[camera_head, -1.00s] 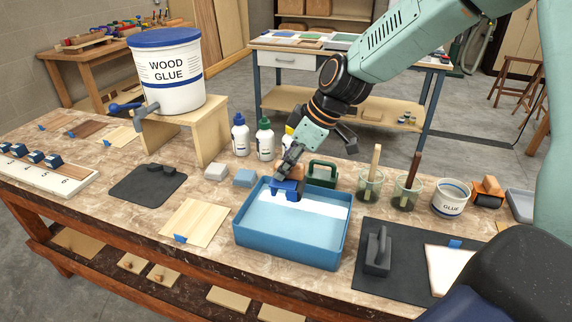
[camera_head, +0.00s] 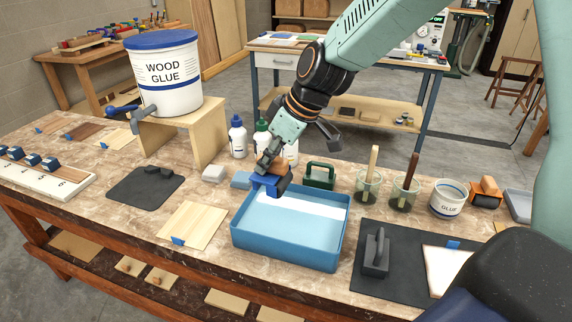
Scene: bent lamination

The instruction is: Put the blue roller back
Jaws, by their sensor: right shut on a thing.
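The blue roller (camera_head: 268,186) has a blue frame, a dark roller and a brown wooden grip. My right gripper (camera_head: 270,162) is shut on it and holds it over the back left corner of the blue tray (camera_head: 290,255). The tray has a white band of glue across its inside. The roller appears raised near the rim; I cannot tell whether it touches the tray. The gripper's fingers partly hide the grip. My left gripper is not in view.

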